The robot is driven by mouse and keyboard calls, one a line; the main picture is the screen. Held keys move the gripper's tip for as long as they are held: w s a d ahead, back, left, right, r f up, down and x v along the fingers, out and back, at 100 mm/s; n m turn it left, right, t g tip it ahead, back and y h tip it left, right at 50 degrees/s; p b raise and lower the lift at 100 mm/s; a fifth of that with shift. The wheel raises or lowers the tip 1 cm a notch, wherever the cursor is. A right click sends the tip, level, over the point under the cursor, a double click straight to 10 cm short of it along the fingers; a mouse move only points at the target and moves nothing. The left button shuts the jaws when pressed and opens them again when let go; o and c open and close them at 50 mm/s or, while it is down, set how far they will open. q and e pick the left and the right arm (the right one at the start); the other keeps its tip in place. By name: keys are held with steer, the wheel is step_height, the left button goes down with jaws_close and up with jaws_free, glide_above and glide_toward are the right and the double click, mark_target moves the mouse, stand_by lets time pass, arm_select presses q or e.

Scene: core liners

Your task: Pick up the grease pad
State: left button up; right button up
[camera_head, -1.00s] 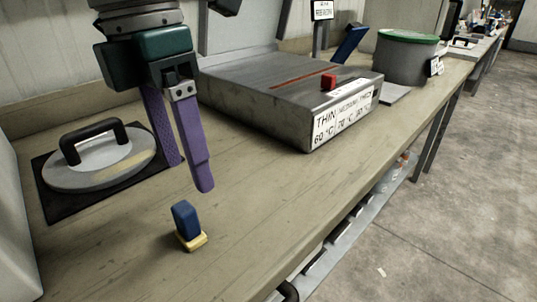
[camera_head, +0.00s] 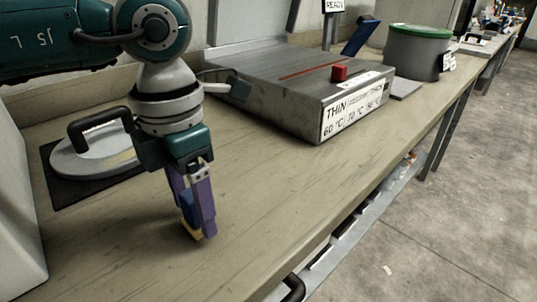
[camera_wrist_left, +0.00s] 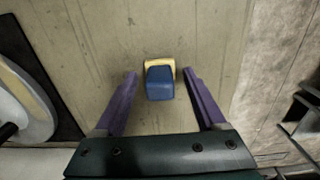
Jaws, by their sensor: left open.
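The grease pad is a small block with a blue grip on a yellow base. In the left wrist view the pad (camera_wrist_left: 160,84) stands on the bench between the purple fingers of my open left gripper (camera_wrist_left: 160,88), with a gap on each side. In the head view the left gripper (camera_head: 200,232) points down over the pad (camera_head: 188,210), and its fingers hide part of it. My right gripper is in neither view.
The wooden bench (camera_head: 265,190) has clear room right of the pad. A round metal plate with a black handle (camera_head: 95,150) lies on a dark mat to the left. A metal heating box (camera_head: 300,90) and a grey pot with a green lid (camera_head: 414,55) stand farther back.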

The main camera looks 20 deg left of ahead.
mark_target(190, 194)
arm_select(q)
jaws_close()
stand_by(0.5)
steer(key=shift+r, duration=0.2)
step_height(190, 194, up, 20)
steer(key=p, duration=0.1)
steer(key=shift+p, duration=0.4)
steer(key=shift+f, duration=0.15)
steer(key=c, duration=0.6)
jaws_free()
steer(key=shift+c, duration=0.2)
jaws_close()
